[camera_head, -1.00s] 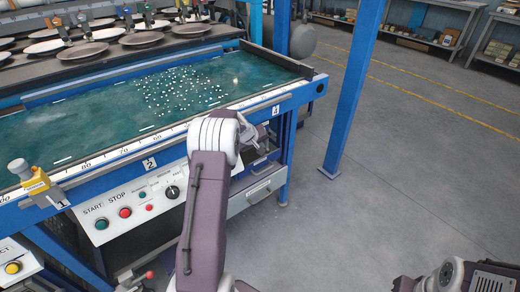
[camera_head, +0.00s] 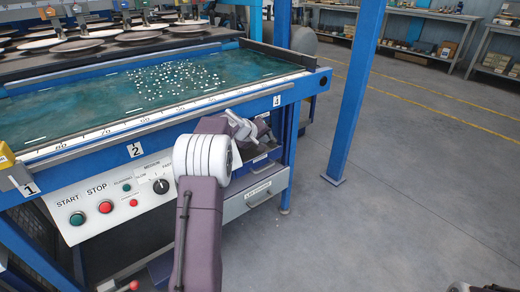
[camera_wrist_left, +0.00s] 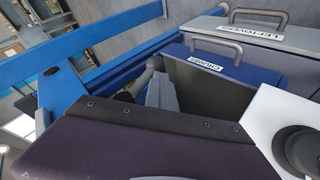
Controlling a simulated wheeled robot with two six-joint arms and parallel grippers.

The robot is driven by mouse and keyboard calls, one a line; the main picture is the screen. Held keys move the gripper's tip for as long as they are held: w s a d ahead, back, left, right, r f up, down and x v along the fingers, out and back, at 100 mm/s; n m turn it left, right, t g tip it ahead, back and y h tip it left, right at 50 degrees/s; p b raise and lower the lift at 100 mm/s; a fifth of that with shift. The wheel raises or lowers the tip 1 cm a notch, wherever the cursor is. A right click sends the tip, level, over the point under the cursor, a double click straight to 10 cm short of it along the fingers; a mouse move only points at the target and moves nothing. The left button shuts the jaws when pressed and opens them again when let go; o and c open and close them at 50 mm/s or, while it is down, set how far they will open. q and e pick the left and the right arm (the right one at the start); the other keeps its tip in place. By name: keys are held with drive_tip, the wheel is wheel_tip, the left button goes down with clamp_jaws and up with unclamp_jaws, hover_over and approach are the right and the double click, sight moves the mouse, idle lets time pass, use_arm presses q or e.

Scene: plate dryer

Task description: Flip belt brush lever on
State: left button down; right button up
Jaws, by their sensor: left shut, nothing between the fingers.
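No lever labelled as the belt brush lever can be picked out. A red-tipped knob or lever (camera_head: 134,285) shows at the lower edge of the head view, below the control panel (camera_head: 107,205). My left gripper (camera_head: 256,130) is beyond my bent forearm, by the front beam near the number 4 end. It is shut and empty, and its tips are partly hidden. In the left wrist view its grey fingers (camera_wrist_left: 161,93) point toward a dark blue drawer box with a handle and label (camera_wrist_left: 205,67).
The panel carries a green START button (camera_head: 77,218), a red STOP button (camera_head: 105,206) and a black rotary knob (camera_head: 160,186). The green belt (camera_head: 80,105) lies behind. A blue post (camera_head: 357,90) stands right of the machine. The floor (camera_head: 430,170) is open there.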

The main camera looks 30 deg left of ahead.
sight(270, 136)
use_arm(q)
drive_tip(key=shift+w+d+f+b, duration=0.1)
drive_tip(key=shift+w+d+b, duration=0.15)
drive_tip(key=shift+w+b, duration=0.3)
drive_tip(key=shift+w+d+f+b, duration=0.1)
drive_tip(key=shift+w+d+b, duration=0.1)
drive_tip(key=shift+w+b, duration=0.3)
drive_tip(key=shift+w+d+r+t+b, duration=0.15)
drive_tip(key=shift+w+t+b, duration=0.2)
drive_tip(key=shift+t, duration=0.25)
idle(0.6)
